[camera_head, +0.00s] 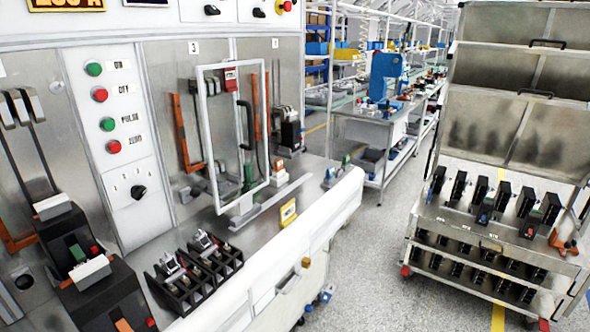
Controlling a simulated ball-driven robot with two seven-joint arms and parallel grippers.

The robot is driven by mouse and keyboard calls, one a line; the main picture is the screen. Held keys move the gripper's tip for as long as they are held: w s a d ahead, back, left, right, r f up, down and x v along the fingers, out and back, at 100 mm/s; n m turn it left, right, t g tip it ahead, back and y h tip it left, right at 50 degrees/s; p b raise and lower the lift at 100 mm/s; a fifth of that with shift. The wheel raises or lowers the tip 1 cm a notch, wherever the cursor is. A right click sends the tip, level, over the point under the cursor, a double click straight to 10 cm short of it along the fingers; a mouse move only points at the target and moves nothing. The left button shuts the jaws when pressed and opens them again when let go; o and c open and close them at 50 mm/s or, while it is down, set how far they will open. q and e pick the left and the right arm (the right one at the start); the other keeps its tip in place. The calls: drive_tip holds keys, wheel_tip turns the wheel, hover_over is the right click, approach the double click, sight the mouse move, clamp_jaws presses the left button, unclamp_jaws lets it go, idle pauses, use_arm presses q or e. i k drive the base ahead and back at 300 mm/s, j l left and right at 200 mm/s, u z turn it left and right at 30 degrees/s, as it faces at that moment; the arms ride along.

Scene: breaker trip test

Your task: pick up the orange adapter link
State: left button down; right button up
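An orange piece (564,243), which looks like the orange adapter link, lies at the right end of the trolley's upper shelf, beside the black breakers. It is small in the view and its exact shape is hard to make out. Neither of my grippers shows in the head view.
The trolley (484,240) holds several black breakers on two levels. The grey floor (375,260) between bench and trolley is clear.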

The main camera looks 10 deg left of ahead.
sight(278, 163)
drive_tip(key=u, duration=0.6)
drive_tip(key=i+l+u, duration=0.4)
drive_tip(key=l+u, duration=0.25)
drive_tip(key=i+l+u, duration=0.1)
drive_tip(key=l+u, duration=0.2)
drive_tip(key=l, duration=0.1)
